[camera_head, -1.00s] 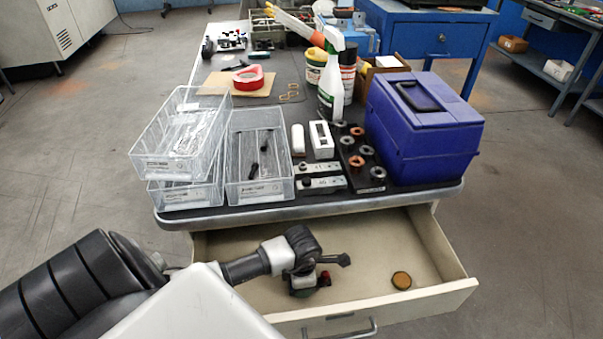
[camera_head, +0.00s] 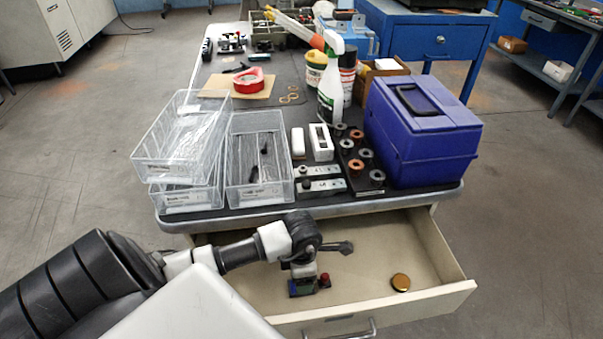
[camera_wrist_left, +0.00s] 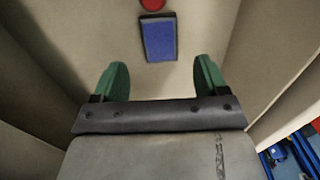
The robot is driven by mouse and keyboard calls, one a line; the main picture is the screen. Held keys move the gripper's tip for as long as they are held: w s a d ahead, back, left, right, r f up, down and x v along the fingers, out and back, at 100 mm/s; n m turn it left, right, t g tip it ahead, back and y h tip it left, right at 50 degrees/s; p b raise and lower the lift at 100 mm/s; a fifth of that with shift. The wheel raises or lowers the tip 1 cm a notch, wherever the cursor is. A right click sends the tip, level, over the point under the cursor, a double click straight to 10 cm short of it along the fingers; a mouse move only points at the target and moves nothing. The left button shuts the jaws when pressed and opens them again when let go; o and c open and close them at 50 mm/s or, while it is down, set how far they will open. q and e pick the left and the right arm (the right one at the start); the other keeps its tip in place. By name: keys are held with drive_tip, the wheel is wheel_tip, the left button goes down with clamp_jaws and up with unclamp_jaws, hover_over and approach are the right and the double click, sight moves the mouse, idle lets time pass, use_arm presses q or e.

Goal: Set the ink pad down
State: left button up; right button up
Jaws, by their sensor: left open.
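The ink pad appears to be the small blue rectangular block with a dark edge (camera_wrist_left: 160,38) in the left wrist view. It lies on the drawer floor beyond my fingertips, in line with the gap between them, and is not touched by either finger there. My left gripper (camera_wrist_left: 158,78) is open, its two green fingers apart with nothing between them. In the head view my left gripper (camera_head: 303,287) hangs low inside the open drawer (camera_head: 372,240); the pad is hard to tell from the fingers there. My right gripper is not in view.
A red round thing (camera_wrist_left: 152,4) lies just beyond the pad. A brass-coloured round tin (camera_head: 400,282) lies in the drawer's right part. Drawer walls stand close around my gripper. Above, the bench holds clear bins (camera_head: 258,190) and a blue case (camera_head: 420,135).

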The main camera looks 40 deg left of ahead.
use_arm(q)
wheel_tip(320, 180, up, 6)
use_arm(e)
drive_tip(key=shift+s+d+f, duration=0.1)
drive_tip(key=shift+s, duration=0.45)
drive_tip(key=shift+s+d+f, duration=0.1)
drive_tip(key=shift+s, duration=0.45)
